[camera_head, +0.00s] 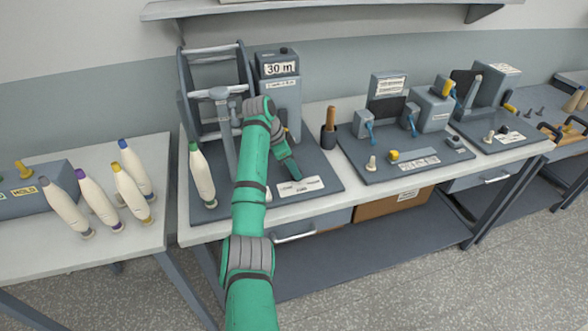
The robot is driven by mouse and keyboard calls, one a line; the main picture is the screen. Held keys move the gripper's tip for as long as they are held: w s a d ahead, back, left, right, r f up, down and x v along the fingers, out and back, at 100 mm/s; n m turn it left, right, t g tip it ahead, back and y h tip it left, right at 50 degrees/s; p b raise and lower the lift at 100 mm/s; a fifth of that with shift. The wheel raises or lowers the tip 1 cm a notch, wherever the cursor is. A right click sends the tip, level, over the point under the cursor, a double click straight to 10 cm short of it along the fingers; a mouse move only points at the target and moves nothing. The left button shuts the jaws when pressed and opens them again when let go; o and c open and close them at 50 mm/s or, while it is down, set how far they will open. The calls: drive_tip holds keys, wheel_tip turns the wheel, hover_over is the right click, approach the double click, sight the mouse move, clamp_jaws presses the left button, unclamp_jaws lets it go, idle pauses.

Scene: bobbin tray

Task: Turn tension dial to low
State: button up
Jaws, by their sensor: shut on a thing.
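My green arm reaches over the near edge of the middle bench to the winding machine. My gripper (291,172) points down at the machine's dark base plate (325,172), just behind a white label (300,186). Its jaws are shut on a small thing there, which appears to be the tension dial. The gripper hides the dial, so I cannot read its setting. The machine's upright box (281,93) has a display reading "30 m". A dark reel frame (212,75) stands to its left.
A white bobbin with a green tip (201,175) stands left of my arm. Several more bobbins (132,193) stand on the left table. A dark cup with a brown-handled tool (329,132) is right of the gripper. Further stations (405,150) fill the bench's right.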

drive_tip(key=shift+m, duration=0.4)
drive_tip(key=o, duration=1)
drive_tip(key=shift+o, duration=0.2)
drive_tip(key=shift+w, duration=0.1)
wheel_tip(320, 180, up, 4)
drive_tip(key=shift+f, duration=0.15)
drive_tip(key=s+r, duration=0.9)
drive_tip(key=s, duration=0.5)
drive_tip(key=shift+r, duration=0.2)
drive_tip(key=shift+d, duration=0.1)
